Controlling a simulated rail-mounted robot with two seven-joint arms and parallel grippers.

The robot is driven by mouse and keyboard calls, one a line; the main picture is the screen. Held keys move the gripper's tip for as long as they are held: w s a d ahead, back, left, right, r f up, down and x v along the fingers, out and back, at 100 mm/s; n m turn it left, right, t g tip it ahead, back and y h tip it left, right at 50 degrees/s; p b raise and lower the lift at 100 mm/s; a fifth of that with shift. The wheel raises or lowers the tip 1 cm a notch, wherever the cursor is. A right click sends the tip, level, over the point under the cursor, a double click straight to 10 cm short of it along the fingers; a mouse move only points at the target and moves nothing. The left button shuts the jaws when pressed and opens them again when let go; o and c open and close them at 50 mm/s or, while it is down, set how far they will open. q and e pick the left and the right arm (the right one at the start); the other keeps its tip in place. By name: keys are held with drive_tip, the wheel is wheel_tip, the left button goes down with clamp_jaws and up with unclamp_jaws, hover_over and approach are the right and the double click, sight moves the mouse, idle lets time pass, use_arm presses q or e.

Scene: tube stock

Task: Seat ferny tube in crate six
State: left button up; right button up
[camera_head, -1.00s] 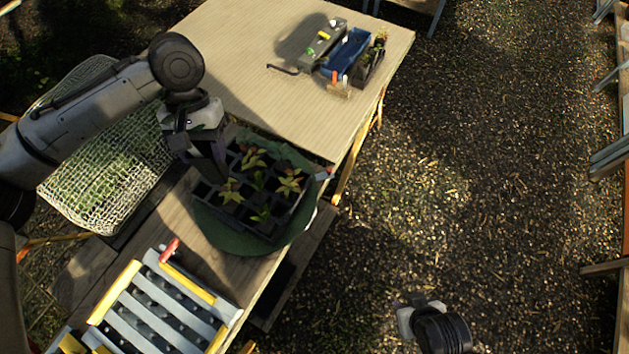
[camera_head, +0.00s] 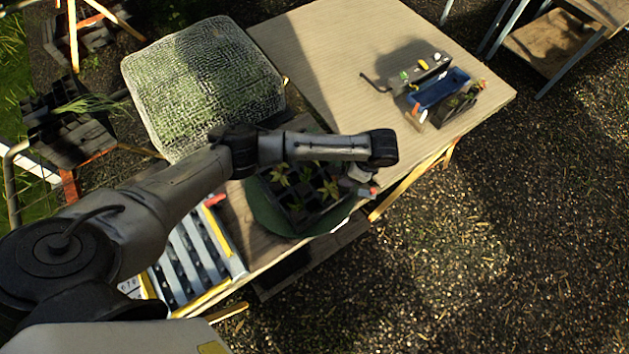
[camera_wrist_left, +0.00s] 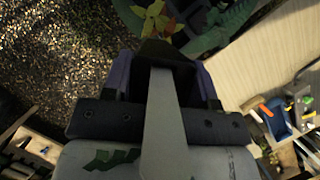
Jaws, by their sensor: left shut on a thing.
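My left arm reaches across the black celled tray (camera_head: 322,216), and its gripper (camera_head: 362,182) hangs by the tray's right edge, its tips mostly hidden in the head view. In the left wrist view the gripper (camera_wrist_left: 160,72) is shut on a dark tube-like piece (camera_wrist_left: 156,53). A yellow-red leafy plant (camera_wrist_left: 155,20) shows just beyond it; I cannot tell whether it grows from the held piece. Several yellow-green plants (camera_head: 280,176) stand in the tray. I cannot tell which crate is crate six. My right gripper is out of view.
The tray sits on a round green mat (camera_head: 266,212). A slatted grey-and-yellow rack (camera_head: 185,262) lies at the table's near end. A mesh-covered block (camera_head: 205,85) stands behind the arm. A blue bin (camera_head: 438,88) and small crates stand far right; the tan tabletop (camera_head: 335,60) has clear room.

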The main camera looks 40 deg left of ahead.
use_arm(q)
drive_tip(key=s+a+f+m+t+p, duration=0.3)
drive_tip(key=s+a+f+m, duration=0.2)
drive_tip(key=s+f+m, duration=0.2)
wheel_tip(320, 180, down, 2)
drive_tip(key=shift+s+a+f+m+y+p, duration=0.2)
drive_tip(key=shift+s+a+m+y+p, duration=0.1)
drive_tip(key=shift+s+a+p, duration=0.1)
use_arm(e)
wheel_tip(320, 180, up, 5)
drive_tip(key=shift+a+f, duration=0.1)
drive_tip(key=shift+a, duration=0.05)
use_arm(q)
drive_tip(key=shift+f, duration=0.1)
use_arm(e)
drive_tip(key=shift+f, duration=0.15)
use_arm(q)
drive_tip(key=f+b, duration=0.1)
drive_tip(key=b, duration=0.1)
drive_tip(key=shift+f+b, duration=0.3)
drive_tip(key=shift+f, duration=0.1)
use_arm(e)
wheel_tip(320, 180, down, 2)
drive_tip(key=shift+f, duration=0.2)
use_arm(q)
drive_tip(key=shift+w, duration=0.1)
drive_tip(key=shift+a+f, duration=0.1)
drive_tip(key=shift+f, duration=0.25)
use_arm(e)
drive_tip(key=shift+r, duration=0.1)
